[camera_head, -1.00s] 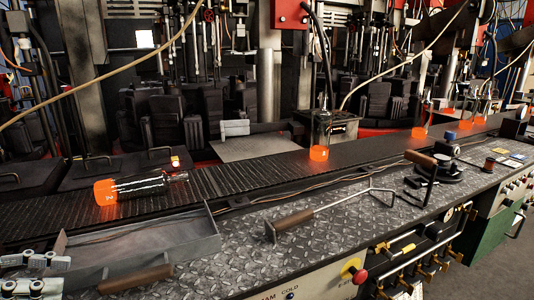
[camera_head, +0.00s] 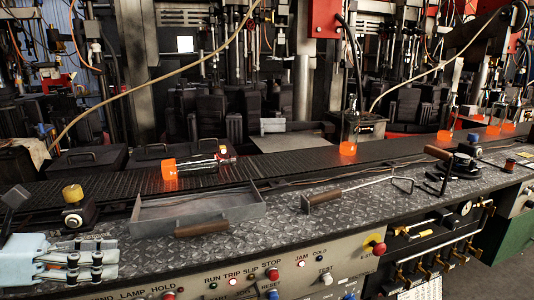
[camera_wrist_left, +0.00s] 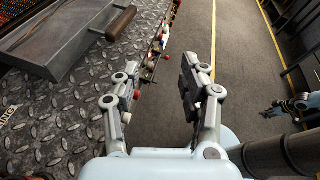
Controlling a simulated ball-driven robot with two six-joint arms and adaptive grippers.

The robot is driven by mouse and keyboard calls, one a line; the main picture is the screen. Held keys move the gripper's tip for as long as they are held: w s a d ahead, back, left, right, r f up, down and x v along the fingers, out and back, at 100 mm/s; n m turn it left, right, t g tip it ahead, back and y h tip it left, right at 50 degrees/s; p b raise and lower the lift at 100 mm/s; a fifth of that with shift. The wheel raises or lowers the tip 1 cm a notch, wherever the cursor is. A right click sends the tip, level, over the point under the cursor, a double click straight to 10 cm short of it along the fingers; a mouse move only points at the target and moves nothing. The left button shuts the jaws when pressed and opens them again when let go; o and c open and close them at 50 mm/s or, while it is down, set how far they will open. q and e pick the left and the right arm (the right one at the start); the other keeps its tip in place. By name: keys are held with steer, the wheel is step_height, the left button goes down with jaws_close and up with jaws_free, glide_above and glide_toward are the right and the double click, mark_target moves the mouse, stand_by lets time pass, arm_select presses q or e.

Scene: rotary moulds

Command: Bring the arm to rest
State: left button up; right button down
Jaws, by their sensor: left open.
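My left gripper (camera_head: 112,262) is at the lower left in the head view. It reaches in from the left over the front of the bench, left of the grey metal tray (camera_head: 196,212). Its two fingers stand apart with nothing between them, as the left wrist view (camera_wrist_left: 160,92) shows. The gripper touches nothing that I can make out. The floor and the bench edge show beyond its fingers. My right gripper is not in the head view.
A glowing bottle (camera_head: 200,165) lies on the conveyor (camera_head: 270,163); others stand farther right. The tray and a wooden-handled hook tool (camera_head: 322,195) lie on the diamond-plate bench (camera_head: 290,228). A control panel (camera_head: 235,280) faces the front.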

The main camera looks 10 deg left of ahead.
arm_select(q)
steer(key=s+d+f+m+g+y, duration=0.35)
steer(key=s+m+y, duration=0.35)
steer(key=m, duration=0.8)
steer(key=s+d+f+m+g+y, duration=0.35)
steer(key=s+m, duration=0.55)
steer(key=m, duration=0.5)
step_height(320, 180, down, 27)
steer(key=s+a+b, duration=0.2)
steer(key=b, duration=0.1)
steer(key=s+a+f+g+b, duration=0.1)
steer(key=s+f+g+b, duration=0.1)
steer(key=s+f, duration=1.6)
step_height(320, 180, down, 3)
steer(key=shift+s+a+y+b, duration=0.15)
steer(key=shift+s+y+b, duration=0.15)
steer(key=shift+y+b, duration=0.25)
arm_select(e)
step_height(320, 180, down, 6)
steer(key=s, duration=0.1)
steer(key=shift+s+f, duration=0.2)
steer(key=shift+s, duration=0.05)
